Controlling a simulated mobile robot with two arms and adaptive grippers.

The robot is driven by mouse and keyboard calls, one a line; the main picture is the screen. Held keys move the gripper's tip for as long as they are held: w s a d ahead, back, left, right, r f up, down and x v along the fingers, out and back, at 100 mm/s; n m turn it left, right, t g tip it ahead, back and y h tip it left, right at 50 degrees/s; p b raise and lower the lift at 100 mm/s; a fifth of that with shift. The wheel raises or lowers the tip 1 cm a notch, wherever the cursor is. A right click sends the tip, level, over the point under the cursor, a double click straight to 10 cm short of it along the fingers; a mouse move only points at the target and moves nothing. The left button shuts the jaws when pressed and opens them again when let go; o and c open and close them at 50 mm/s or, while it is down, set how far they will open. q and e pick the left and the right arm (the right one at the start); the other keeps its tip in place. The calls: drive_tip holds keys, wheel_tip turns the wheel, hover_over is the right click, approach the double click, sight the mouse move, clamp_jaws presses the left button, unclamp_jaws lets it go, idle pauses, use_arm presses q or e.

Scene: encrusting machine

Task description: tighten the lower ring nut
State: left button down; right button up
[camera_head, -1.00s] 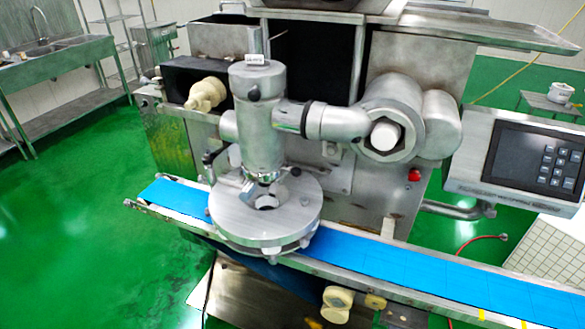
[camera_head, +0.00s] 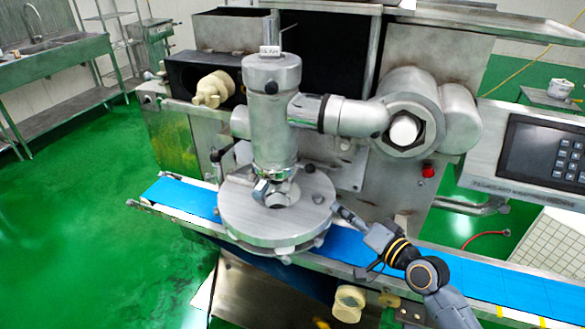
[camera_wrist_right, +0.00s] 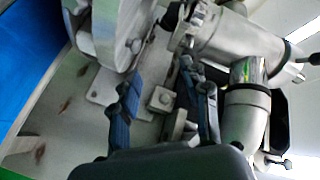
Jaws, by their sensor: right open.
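The encrusting machine's upright metal cylinder (camera_head: 273,110) stands over a round metal disc (camera_head: 240,212). The lower ring nut (camera_head: 272,186) appears to be the collar at the cylinder's foot, just above the disc. Its details are small in the head view. In the right wrist view, a lugged metal collar (camera_wrist_right: 186,32), probably this nut, shows at the upper middle, beyond the fingers. My right gripper (camera_head: 340,212) is at the disc's right edge, apart from the nut. In the right wrist view its two dark fingers (camera_wrist_right: 161,72) are spread with nothing held. My left gripper is not in view.
A blue conveyor belt (camera_head: 460,276) runs under the disc. A horizontal pipe (camera_head: 345,117) joins the cylinder to a large side fitting (camera_head: 408,112). A control panel (camera_head: 540,150) stands at the right. A cream knob (camera_head: 213,90) sits left of the cylinder.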

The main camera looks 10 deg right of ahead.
drive_tip(key=t, duration=0.1)
approach(314, 170)
drive_tip(key=shift+m+y, duration=0.3)
drive_tip(key=shift+y, duration=0.1)
drive_tip(key=p+x, duration=0.2)
drive_tip(key=x, duration=0.9)
drive_tip(key=shift+w+d+f, duration=0.1)
drive_tip(key=shift+w+f, duration=0.05)
drive_tip(key=shift+w, duration=0.1)
clamp_jaws()
